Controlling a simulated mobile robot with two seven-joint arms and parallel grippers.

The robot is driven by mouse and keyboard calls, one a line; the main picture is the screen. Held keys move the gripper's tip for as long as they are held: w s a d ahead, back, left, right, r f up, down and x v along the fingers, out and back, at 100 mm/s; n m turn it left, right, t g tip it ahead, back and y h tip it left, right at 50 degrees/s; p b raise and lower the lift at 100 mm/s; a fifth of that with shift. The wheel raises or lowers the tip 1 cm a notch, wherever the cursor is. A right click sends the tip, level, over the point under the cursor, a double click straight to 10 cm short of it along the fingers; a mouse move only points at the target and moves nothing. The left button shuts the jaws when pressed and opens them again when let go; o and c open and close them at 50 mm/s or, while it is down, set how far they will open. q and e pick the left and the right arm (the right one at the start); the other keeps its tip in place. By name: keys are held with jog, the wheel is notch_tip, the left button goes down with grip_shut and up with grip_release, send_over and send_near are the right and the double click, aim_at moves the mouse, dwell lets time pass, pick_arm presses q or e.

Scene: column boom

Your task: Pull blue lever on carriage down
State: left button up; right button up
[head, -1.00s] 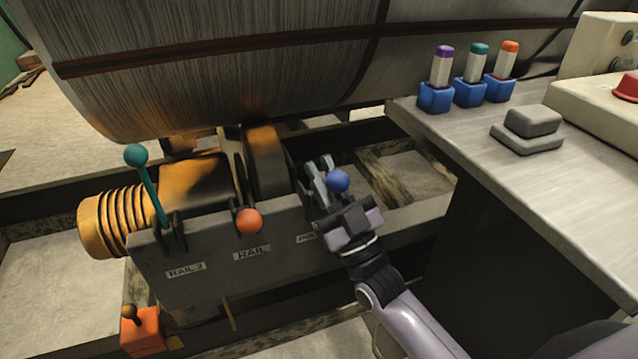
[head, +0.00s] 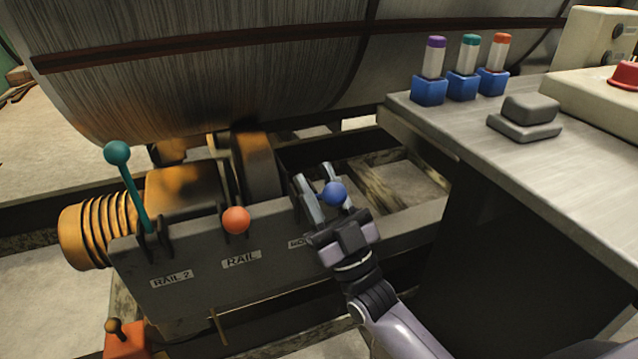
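The blue lever's ball knob (head: 334,193) is at the right end of the carriage (head: 205,285); its shaft is hidden. My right gripper (head: 323,182) reaches up to it from the lower right. Its two pale fingers are spread apart, one left of the knob and one partly behind it. The fingers look open; I cannot tell whether they touch the knob. My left gripper is out of view.
A teal lever (head: 118,153) stands up on the carriage's left; an orange-red knob (head: 236,220) sits mid-carriage. A large drum (head: 200,80) looms behind. A grey table (head: 560,165) with colored markers (head: 433,60) and a red button (head: 626,76) is at the right.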

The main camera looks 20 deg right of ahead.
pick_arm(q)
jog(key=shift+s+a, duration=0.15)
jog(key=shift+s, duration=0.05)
pick_arm(e)
jog(key=v, duration=0.7)
dwell(0.4)
